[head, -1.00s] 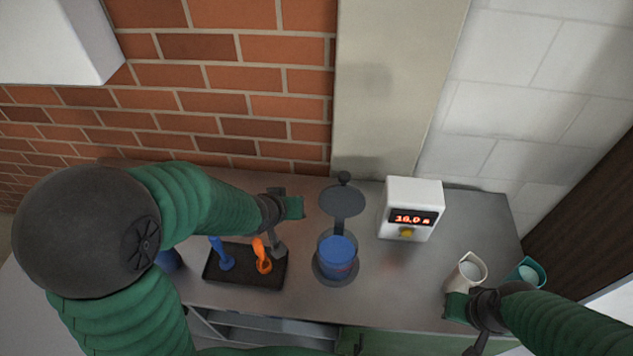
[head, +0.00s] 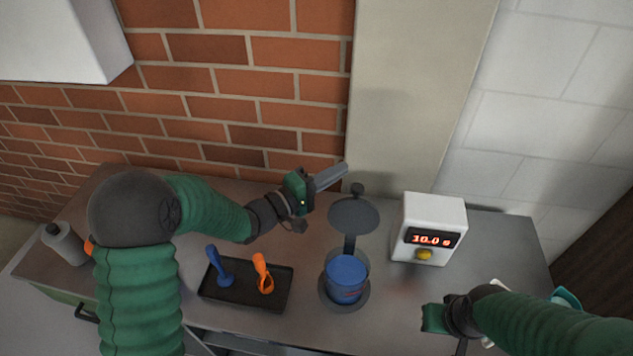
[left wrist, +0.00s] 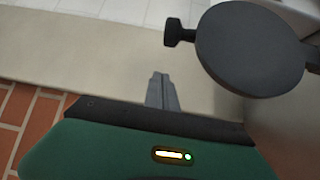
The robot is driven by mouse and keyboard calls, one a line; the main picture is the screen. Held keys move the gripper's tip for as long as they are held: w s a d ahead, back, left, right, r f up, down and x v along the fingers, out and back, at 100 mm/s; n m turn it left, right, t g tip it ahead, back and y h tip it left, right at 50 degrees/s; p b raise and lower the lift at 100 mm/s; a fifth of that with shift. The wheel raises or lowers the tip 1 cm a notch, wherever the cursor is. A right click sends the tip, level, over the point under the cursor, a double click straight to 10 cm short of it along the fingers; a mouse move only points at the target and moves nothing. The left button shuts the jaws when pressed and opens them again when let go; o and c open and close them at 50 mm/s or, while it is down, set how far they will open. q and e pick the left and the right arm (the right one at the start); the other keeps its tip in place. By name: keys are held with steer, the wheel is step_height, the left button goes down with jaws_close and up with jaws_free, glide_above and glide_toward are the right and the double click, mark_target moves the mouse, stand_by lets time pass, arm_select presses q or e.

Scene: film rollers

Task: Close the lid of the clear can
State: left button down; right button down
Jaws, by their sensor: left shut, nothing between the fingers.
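The clear can (head: 346,279) stands on the counter with blue contents, on a round dark base. Its dark round lid (head: 354,215) is raised open on a hinge post behind the can, with a small knob at its far edge. The lid also shows large in the left wrist view (left wrist: 250,48). My left gripper (head: 344,168) is shut and empty, just left of and above the lid's knob, apart from it in the left wrist view. My right gripper (head: 432,318) is at the lower right, near the counter's front; its fingers are not clear.
A black tray (head: 222,297) with a blue scoop (head: 219,266) and an orange scoop (head: 263,273) lies left of the can. A white box with a 10.0 display (head: 434,213) stands to the right. A grey bottle (head: 64,243) is at the far left. The brick wall is close behind.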

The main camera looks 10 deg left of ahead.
mark_target(354, 211)
arm_select(q)
steer(key=s+d, duration=0.2)
steer(key=s, duration=0.1)
steer(key=shift+s, duration=0.15)
steer(key=shift+f, duration=0.1)
